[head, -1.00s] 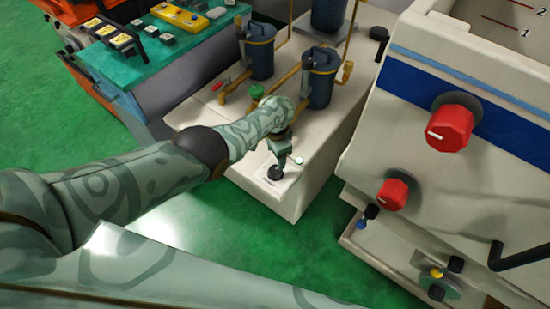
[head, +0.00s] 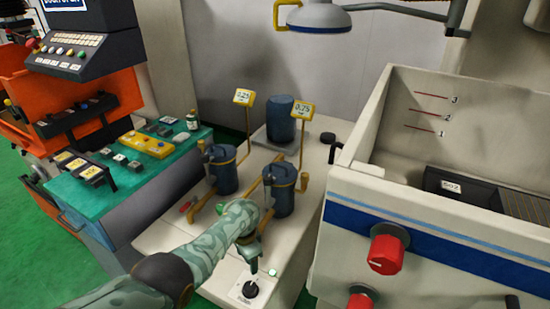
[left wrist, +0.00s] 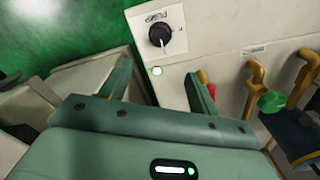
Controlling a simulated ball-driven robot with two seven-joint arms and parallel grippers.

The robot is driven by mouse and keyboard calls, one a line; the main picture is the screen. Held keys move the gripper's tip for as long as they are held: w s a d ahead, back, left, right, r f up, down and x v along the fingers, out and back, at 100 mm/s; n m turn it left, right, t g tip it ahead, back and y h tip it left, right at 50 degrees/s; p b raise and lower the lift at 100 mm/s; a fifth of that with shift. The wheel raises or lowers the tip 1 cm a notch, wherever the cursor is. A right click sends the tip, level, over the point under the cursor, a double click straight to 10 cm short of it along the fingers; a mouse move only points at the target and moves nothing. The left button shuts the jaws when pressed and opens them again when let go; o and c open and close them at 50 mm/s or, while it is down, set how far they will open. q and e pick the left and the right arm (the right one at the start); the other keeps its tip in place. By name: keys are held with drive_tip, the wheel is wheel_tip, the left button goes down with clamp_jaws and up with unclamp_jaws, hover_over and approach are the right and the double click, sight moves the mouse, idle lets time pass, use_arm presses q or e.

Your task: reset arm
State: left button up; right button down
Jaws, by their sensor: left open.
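My left arm comes in from the lower left in the head view. Its gripper (head: 254,267) is just above the front of the cream pump cabinet, close to a black rotary knob (head: 250,290) on a white label plate. In the left wrist view my open left gripper (left wrist: 160,82) has its two green fingers apart with nothing between them. The black knob (left wrist: 160,35) is beyond the fingertips and apart from them. A small lit green-white button (left wrist: 157,71) lies near the gap between the fingers. My right gripper is not in view.
Dark filter canisters (head: 283,190) with yellow pipes and gauges stand behind the gripper. A cream machine tank (head: 450,205) with red knobs (head: 386,250) is on the right. A teal bench (head: 115,190) and an orange cart (head: 125,88) are at left. Green floor shows at lower left.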

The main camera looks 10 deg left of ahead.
use_arm(q)
drive_tip(key=s+a+f+n+b, duration=0.2)
drive_tip(key=s+a+f, duration=0.1)
drive_tip(key=s+f, duration=0.85)
drive_tip(key=s+a+f+n+b, duration=0.2)
drive_tip(key=s+f, duration=0.8)
drive_tip(key=f, duration=0.3)
drive_tip(key=s+a+f+b, duration=0.1)
drive_tip(key=s+f, duration=0.2)
drive_tip(key=s, duration=0.6)
drive_tip(key=s+a+f+n+b, duration=0.1)
drive_tip(key=s+a+f, duration=0.1)
drive_tip(key=s, duration=0.8)
drive_tip(key=s+a+f+b, duration=0.1)
drive_tip(key=s+f, duration=0.4)
drive_tip(key=s, duration=0.5)
drive_tip(key=shift+a+n+t, duration=0.4)
drive_tip(key=shift+a, duration=0.25)
